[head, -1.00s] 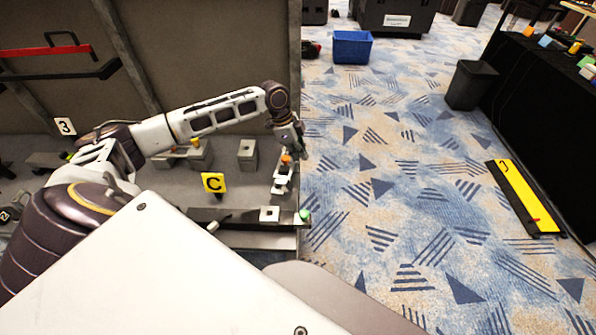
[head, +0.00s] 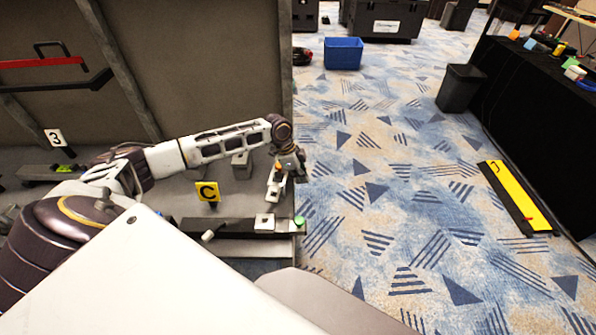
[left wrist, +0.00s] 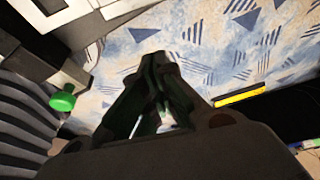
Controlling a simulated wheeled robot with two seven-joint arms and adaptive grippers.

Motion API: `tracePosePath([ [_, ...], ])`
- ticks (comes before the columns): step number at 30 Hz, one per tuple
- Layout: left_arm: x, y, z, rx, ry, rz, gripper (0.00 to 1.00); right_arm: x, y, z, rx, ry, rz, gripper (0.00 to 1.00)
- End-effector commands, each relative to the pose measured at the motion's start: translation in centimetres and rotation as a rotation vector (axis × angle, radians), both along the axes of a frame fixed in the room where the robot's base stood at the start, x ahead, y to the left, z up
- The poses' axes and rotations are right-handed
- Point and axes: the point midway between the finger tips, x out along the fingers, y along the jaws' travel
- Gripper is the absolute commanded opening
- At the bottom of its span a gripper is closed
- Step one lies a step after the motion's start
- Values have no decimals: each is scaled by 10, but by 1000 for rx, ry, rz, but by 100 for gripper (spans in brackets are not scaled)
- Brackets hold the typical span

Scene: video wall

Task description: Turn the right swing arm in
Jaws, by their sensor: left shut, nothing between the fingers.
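At the right end of the grey shelf a pale upright fitting (head: 273,187) with an orange part shows beside my left gripper (head: 297,176). Below it lies a dark bar (head: 228,227) with a white square block (head: 264,221) and a green knob (head: 299,221) at its right end. I cannot tell for sure which piece is the right swing arm. My left gripper is shut and empty, over the shelf's right edge. In the left wrist view its fingers (left wrist: 155,62) are together, with the green knob (left wrist: 63,100) apart to their left. My right gripper is out of view.
A yellow C sign (head: 207,192) and a grey block (head: 241,165) stand on the shelf. A tall panel (head: 200,60) rises behind. Open carpet lies to the right, with a blue bin (head: 343,54), a dark bin (head: 460,88) and a yellow board (head: 515,196).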

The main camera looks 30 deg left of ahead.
Motion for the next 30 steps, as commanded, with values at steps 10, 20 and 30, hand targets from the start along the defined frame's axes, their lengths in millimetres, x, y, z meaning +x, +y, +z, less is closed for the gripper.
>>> tracePosePath([
  [10,-2,6,-15,1,-1,0,0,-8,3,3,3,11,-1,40],
  [20,-11,28,-15,1,1,1,0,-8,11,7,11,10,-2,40],
  [30,-13,32,-15,0,1,0,0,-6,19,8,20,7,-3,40],
])
